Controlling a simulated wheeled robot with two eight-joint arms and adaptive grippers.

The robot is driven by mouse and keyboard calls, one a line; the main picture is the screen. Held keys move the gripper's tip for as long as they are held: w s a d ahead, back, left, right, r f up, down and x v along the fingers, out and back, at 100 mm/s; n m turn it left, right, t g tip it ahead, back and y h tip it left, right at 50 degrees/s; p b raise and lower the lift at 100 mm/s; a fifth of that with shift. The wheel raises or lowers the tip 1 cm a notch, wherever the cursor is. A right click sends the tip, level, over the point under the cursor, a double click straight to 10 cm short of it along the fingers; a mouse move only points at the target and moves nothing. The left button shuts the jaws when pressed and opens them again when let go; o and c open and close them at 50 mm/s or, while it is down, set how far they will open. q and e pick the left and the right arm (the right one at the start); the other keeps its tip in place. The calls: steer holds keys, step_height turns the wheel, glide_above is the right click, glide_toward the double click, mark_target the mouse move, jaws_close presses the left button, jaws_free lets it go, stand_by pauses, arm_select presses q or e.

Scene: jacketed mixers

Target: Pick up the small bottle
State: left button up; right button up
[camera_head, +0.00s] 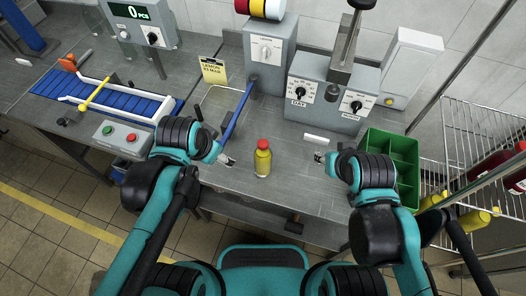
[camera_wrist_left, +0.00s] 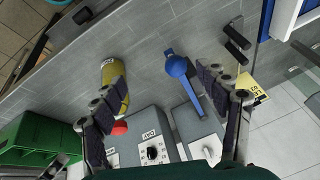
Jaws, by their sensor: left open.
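The small bottle (camera_head: 262,162) is yellow with a red cap and stands upright on the grey worktop near its front edge. In the left wrist view the small bottle (camera_wrist_left: 113,72) lies toward the left finger, which covers part of it; the red cap shows beyond that finger. My left gripper (camera_head: 230,160) is open and empty, just left of the bottle and apart from it. Its two fingers are spread in the left wrist view (camera_wrist_left: 163,85). My right gripper (camera_head: 320,157) is to the right of the bottle, apart from it; its jaws are too small to read.
A blue-handled lever (camera_head: 238,112) rises behind my left gripper. Grey mixer boxes with dials (camera_head: 318,95) stand behind the bottle. A green crate (camera_head: 392,150) is at the right, beside a wire rack (camera_head: 480,130). A button box (camera_head: 122,137) and blue conveyor (camera_head: 80,92) are at the left.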

mark_target(263, 154)
arm_select(q)
steer(key=w+d+m+g+p, duration=0.1)
steer(key=d+m+p, duration=0.1)
steer(key=d+m, duration=0.2)
steer(key=w+d+m+g+p, duration=0.1)
steer(key=d+m+g+p, duration=0.1)
steer(key=d+m, duration=0.2)
steer(key=w+d+r+m+g+p, duration=0.1)
steer(key=d+m+p, duration=0.1)
steer(key=d+m, duration=0.2)
steer(key=shift+d+r+m+g+y, duration=0.1)
steer(key=shift+d+m+g+y, duration=0.25)
steer(key=shift+m, duration=0.75)
steer(key=shift+s+d+f+m, duration=0.15)
steer(key=shift+d+f+m, duration=0.1)
steer(key=shift+m, duration=0.15)
steer(key=f, duration=0.2)
steer(key=f+b, duration=0.1)
steer(key=f, duration=0.2)
steer(key=f+b, duration=0.1)
steer(key=f, duration=0.1)
steer(key=shift+w+a+f, duration=0.1)
steer(key=shift+w+f, duration=0.2)
steer(key=shift+f, duration=0.1)
steer(key=shift+r, duration=0.1)
jaws_close()
